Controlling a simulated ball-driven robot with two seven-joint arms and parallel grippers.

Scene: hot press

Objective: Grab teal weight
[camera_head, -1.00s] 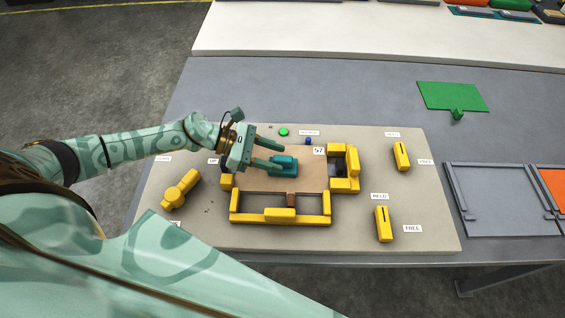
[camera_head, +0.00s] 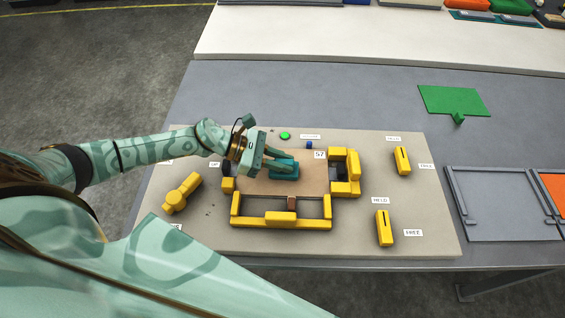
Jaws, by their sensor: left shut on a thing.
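The teal weight (camera_head: 286,172) is a small block on the tan board (camera_head: 262,187) inside the yellow-framed fixture in the camera_head view. My left gripper (camera_head: 279,166) reaches it from the left, and its fingers are shut on the weight. The fingers are close in colour to the weight, and part of the weight is hidden behind them. I cannot tell whether the weight is clear of the board. My right gripper is not in view.
Yellow frame pieces (camera_head: 281,223) edge the board in front, with a yellow block (camera_head: 345,172) at its right. Yellow levers stand at the left (camera_head: 181,193) and right (camera_head: 384,228). A green button (camera_head: 285,135) is behind. A green plate (camera_head: 453,100) lies on the grey table.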

